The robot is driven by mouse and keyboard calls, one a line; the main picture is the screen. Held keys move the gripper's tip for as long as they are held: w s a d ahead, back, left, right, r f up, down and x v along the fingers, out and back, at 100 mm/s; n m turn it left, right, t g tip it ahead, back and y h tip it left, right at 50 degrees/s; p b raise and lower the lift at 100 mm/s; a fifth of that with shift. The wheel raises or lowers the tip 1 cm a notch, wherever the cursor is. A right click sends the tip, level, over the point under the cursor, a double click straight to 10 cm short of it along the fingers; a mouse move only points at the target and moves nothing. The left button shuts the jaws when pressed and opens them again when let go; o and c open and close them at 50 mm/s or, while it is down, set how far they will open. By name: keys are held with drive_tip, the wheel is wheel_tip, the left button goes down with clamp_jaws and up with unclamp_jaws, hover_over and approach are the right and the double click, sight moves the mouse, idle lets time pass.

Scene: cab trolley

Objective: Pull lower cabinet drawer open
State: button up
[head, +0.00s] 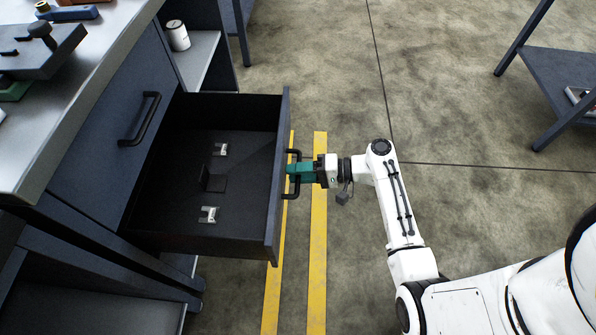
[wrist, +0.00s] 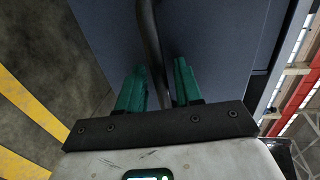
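The lower cabinet drawer (head: 262,205) is dark blue-grey and stands far out of the cabinet in the head view, its inside in plain sight. Its black bar handle (head: 292,189) is on the front panel, facing my arm. My gripper (head: 298,170) has its teal fingers at the middle of this handle. In the wrist view, the handle (wrist: 150,35) runs between the two fingers of my gripper (wrist: 160,75), which are close together on either side of it. The fingers look shut on the bar; their exact contact on the right side is unclear.
Another closed drawer (head: 125,130) with a black handle is above and left of the open one. Small metal clips (head: 209,214) lie inside the open drawer. Yellow floor lines (head: 318,240) run beneath my gripper. A dark table (head: 560,85) stands at right; floor between is clear.

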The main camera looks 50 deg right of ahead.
drive_tip(key=shift+d+r, duration=0.1)
drive_tip(key=p+v, duration=0.1)
drive_tip(key=v, duration=0.9)
drive_tip(key=shift+s+d, duration=0.2)
drive_tip(key=shift+s, duration=0.1)
